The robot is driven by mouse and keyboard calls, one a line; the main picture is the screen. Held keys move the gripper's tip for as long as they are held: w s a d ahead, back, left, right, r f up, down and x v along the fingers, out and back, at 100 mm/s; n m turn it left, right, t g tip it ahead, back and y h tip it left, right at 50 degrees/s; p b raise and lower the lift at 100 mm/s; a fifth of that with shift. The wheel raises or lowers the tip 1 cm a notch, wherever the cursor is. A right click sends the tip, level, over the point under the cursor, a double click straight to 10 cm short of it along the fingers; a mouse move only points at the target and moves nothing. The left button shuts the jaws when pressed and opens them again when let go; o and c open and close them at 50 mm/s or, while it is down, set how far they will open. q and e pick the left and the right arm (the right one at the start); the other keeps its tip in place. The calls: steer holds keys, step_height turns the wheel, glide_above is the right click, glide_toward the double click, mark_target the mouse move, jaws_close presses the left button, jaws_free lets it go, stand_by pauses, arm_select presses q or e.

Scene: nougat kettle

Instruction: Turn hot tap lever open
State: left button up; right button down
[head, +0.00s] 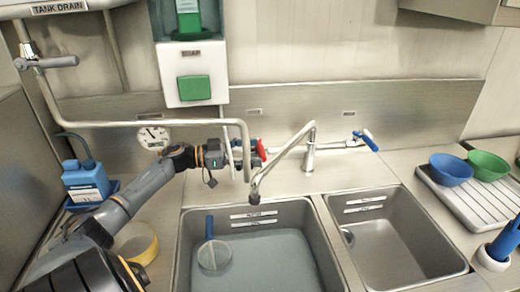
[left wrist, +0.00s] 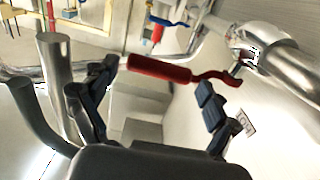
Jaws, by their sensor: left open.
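The hot tap lever (head: 261,149) is red and sits at the left end of the wall tap, behind the left basin. In the left wrist view the red lever (left wrist: 160,69) runs across the picture just ahead of the fingertips, spanning most of the gap between them. My left gripper (head: 235,157) is at the lever's left in the head view, partly hidden behind a bent steel pipe. In the wrist view the left gripper (left wrist: 157,80) is open and empty; contact with the lever cannot be told. My right gripper is not in view.
The blue tap lever (head: 369,140) is at the tap's right end. The swivel spout (head: 283,160) hangs over the left basin (head: 328,262), which holds water and a blue-handled strainer. The bent pipe (head: 150,124) crosses near my gripper. A blue bottle (head: 86,183) stands left.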

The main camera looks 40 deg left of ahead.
arm_select(q)
steer(key=shift+x, duration=1.05)
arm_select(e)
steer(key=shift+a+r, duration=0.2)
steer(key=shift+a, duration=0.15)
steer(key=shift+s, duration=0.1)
